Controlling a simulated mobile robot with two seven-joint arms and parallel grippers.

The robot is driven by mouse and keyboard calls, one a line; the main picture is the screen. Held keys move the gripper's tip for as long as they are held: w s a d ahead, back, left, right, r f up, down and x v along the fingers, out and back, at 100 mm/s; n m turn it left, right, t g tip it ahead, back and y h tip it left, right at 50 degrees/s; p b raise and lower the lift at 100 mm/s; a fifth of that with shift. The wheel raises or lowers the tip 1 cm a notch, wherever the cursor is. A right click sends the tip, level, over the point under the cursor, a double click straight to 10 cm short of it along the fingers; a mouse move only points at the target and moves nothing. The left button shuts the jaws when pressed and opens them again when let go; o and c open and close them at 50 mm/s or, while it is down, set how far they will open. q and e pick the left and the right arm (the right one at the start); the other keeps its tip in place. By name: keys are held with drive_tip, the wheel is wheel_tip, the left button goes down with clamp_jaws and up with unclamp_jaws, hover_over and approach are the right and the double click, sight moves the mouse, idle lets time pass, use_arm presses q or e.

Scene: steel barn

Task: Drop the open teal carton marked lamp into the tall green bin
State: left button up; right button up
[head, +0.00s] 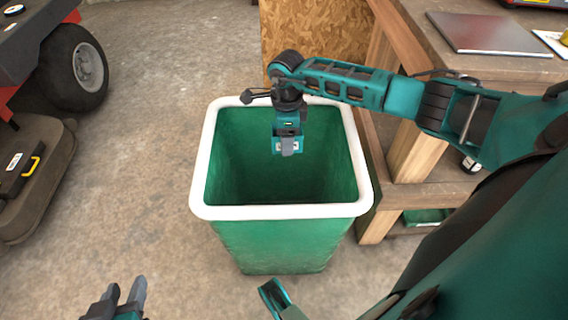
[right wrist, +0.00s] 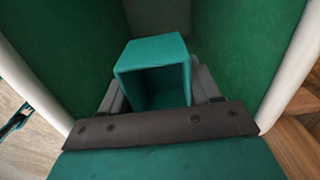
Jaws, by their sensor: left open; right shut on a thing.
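The tall green bin (head: 280,245) with a white rim stands on the floor in the middle of the head view. My right gripper (head: 287,149) points down over the bin's mouth, shut on the small teal carton (head: 276,148). In the head view a grey finger covers part of the carton, and its marking is too small to read. In the right wrist view the carton (right wrist: 152,52) sits between the fingers, its open side facing the camera and green bin walls around it. My left gripper (head: 124,300) is open and empty at the lower left, away from the bin.
A wooden workbench (head: 410,150) stands close to the bin's right, with a flat grey metal plate (head: 487,33) on top. A red machine with a black wheel (head: 75,68) and a dark case (head: 30,180) are at the left. The concrete floor between is clear.

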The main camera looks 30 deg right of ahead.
drive_tip(key=o, duration=1)
drive_tip(key=shift+o, duration=0.5)
use_arm(q)
drive_tip(key=shift+a+f, duration=0.1)
use_arm(e)
drive_tip(key=shift+r, duration=0.1)
use_arm(q)
drive_tip(key=r+p, duration=0.1)
drive_tip(key=a+p, duration=0.1)
drive_tip(key=p, duration=0.1)
drive_tip(key=shift+s+r, duration=0.2)
drive_tip(key=shift+r, duration=0.15)
use_arm(e)
wheel_tip(320, 180, up, 13)
